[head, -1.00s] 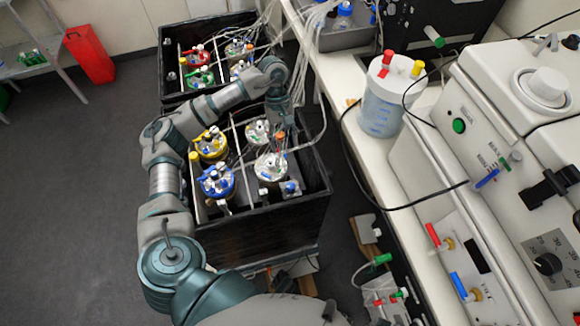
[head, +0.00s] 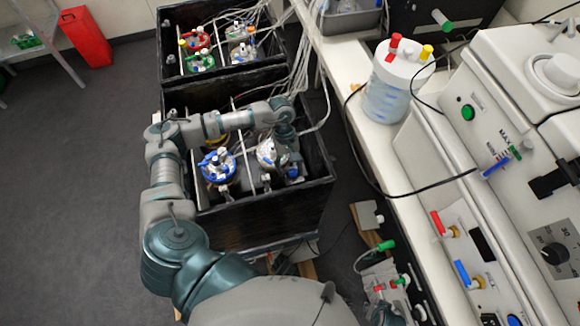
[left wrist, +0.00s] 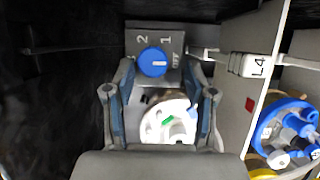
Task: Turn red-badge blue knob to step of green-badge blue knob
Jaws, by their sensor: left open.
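A blue knob (left wrist: 152,62) sits on a dark grey panel (left wrist: 135,41) marked 1, 2 and OFF in the left wrist view. Its pointer setting is too blurred to tell. My left gripper (left wrist: 159,75) is open, with one finger on each side of the knob in the picture; contact cannot be told. In the head view my left gripper (head: 287,141) is over the right side of the front black box, near a small blue part (head: 292,172). A red mark (left wrist: 250,104) shows on the grey divider. Which badge belongs to this knob is unclear. My right gripper is not in view.
A white round lid (left wrist: 170,122) with a green mark lies between my fingers' bases. A blue-topped vessel (head: 217,166) stands left in the front box (head: 255,222). A second box (head: 222,84) stands behind. Tubes and a bench with a water tank (head: 388,97) are at right.

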